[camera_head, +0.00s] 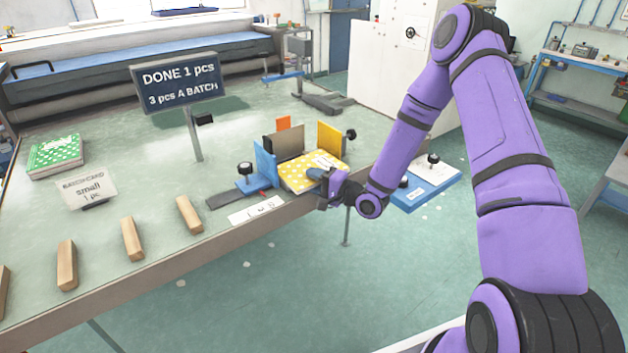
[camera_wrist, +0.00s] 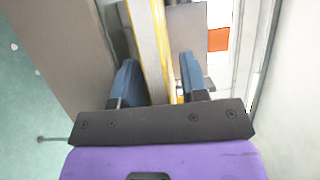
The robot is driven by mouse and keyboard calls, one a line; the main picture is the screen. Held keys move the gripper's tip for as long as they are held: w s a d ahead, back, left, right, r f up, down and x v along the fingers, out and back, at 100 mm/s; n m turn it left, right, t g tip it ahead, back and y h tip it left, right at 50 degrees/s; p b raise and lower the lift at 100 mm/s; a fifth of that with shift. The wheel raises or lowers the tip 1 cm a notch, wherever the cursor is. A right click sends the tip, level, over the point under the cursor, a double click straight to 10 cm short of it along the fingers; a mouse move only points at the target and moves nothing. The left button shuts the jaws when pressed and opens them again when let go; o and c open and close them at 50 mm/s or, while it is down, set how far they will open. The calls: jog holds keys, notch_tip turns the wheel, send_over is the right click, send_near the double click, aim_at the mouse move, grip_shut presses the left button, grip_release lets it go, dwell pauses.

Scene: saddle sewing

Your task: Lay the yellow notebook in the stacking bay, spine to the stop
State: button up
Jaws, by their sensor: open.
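The yellow notebook (camera_head: 300,173) with white dots lies in the stacking bay, between a blue upright (camera_head: 265,166) on its left and a yellow upright (camera_head: 330,139) at the right. A dark grey-brown plate (camera_head: 284,146) stands behind it. My gripper (camera_head: 318,174) is at the notebook's front right edge. In the wrist view its blue fingers (camera_wrist: 157,62) are open, one on each side of the notebook's pale edge (camera_wrist: 152,45). Whether either finger touches it, I cannot tell. Which edge is the spine is not clear.
An orange tab (camera_head: 284,122) stands behind the bay. A sign (camera_head: 178,82) reads "DONE 1 pcs, 3 pcs A BATCH". A green book (camera_head: 56,154), a batch card (camera_head: 87,190) and several wooden blocks (camera_head: 133,239) stand left. A blue fixture (camera_head: 418,190) is right of my gripper.

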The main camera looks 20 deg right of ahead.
jog(key=shift+f, duration=0.2)
jog(key=shift+s+d, duration=0.2)
jog(key=shift+s, duration=0.35)
jog(key=shift+s+d, duration=0.15)
jog(key=shift+s, duration=0.35)
jog(key=s+d, duration=0.2)
jog(key=s, duration=0.5)
jog(key=shift+s+d, duration=0.2)
dwell(0.5)
jog(key=shift+r, duration=0.1)
dwell(0.3)
jog(key=s+d+r+n+g+h, duration=0.2)
jog(key=d+r+n+g+h, duration=0.15)
jog(key=r+h, duration=0.45)
jog(key=s+d+r+n+g+h, duration=0.1)
jog(key=d+r+n+g+h, duration=0.25)
jog(key=r, duration=0.95)
jog(key=s+a+r+n, duration=0.1)
jog(key=s+r, duration=0.5)
jog(key=s, duration=0.6)
jog(key=s+a+r+n+g, duration=0.1)
jog(key=s+r, duration=0.5)
jog(key=s, duration=0.7)
jog(key=shift+a+r+n+g, duration=0.3)
jog(key=shift+a+n, duration=0.2)
jog(key=shift+a, duration=0.15)
